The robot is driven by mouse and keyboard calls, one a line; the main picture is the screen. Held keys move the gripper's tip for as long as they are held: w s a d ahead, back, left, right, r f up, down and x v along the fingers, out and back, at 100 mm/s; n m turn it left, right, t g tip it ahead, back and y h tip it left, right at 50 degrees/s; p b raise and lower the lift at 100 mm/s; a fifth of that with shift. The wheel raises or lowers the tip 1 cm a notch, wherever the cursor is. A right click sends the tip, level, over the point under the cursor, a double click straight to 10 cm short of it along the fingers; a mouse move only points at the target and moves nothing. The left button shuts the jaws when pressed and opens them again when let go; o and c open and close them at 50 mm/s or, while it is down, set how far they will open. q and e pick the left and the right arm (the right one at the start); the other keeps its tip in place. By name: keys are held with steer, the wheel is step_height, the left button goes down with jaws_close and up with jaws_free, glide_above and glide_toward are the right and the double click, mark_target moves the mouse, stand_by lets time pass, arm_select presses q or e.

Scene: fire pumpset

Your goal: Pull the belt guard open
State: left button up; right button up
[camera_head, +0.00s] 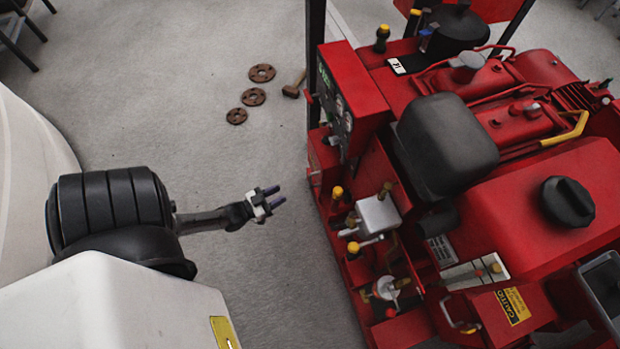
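A red cover (535,297) with a yellow caution label and a metal handle (458,318) is at the lower right of the head view, on the near side of the red pumpset. It looks like the belt guard and appears closed, but its lower part is cut off by the frame edge. My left gripper (275,197) is in the middle of the view, over the bare floor left of the pumpset. Its two dark fingertips are apart with nothing between them. It is well away from the cover and its handle. My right gripper is not in view.
The pumpset's gauge panel (350,98), valves with yellow knobs (353,247) and black seat (447,147) stand right of my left gripper. The floor around the gripper is clear.

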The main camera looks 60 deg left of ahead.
mark_target(310, 178)
arm_select(q)
steer(key=shift+w+a+b, duration=0.15)
steer(key=shift+w+b, duration=1.15)
steer(key=shift+w, duration=2)
steer(key=shift+w+a+b, duration=0.1)
steer(key=shift+w+b, duration=1.2)
steer(key=shift+w, duration=1.95)
jaws_close()
